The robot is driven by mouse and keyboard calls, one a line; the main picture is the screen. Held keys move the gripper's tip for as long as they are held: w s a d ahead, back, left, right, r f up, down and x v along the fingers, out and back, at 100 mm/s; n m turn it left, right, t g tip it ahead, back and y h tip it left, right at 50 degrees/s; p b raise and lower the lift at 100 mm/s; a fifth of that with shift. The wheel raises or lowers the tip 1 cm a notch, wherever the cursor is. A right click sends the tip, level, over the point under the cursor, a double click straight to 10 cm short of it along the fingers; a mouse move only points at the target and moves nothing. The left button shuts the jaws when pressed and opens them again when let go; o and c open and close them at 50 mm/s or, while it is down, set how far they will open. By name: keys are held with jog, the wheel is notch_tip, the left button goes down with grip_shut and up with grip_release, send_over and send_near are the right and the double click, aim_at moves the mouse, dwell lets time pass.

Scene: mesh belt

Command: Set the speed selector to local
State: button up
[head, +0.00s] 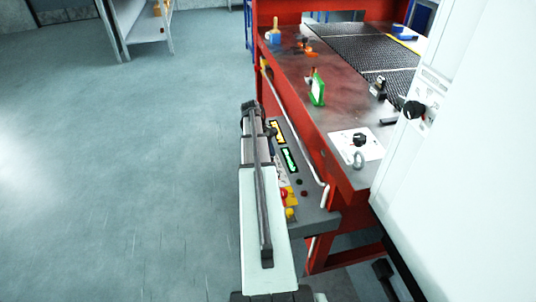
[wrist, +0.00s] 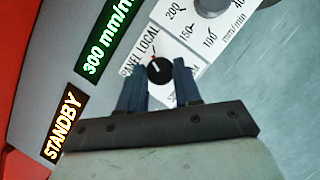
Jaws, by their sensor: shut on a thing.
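The speed selector (wrist: 160,70) is a small round black knob on a white label plate in the wrist view. A pale pointer line on it points up and slightly left, near a small red mark. The words PANEL and LOCAL are printed along its upper left side; another label at lower right is mostly hidden, ending in M. My gripper (wrist: 159,82) has its two dark blue fingers on either side of the knob, shut on it. In the head view my arm covers the knob, and I cannot make out the fingers.
A green 300 mm/min display (wrist: 106,38) and a STANDBY display (wrist: 64,125) sit beside the selector. A larger grey dial (wrist: 211,5) is just above. In the head view, red and yellow buttons (head: 289,213) lie close to my arm, and a red bench (head: 320,120) stands right.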

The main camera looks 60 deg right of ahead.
jog(key=shift+d+m+y, duration=0.1)
jog(key=shift+m+y, duration=0.4)
jog(key=shift+m, duration=1)
jog(key=o, duration=1)
jog(key=shift+o, duration=0.2)
jog(key=v, duration=1.3)
jog(key=shift+r, duration=0.45)
jog(key=shift+f, duration=0.1)
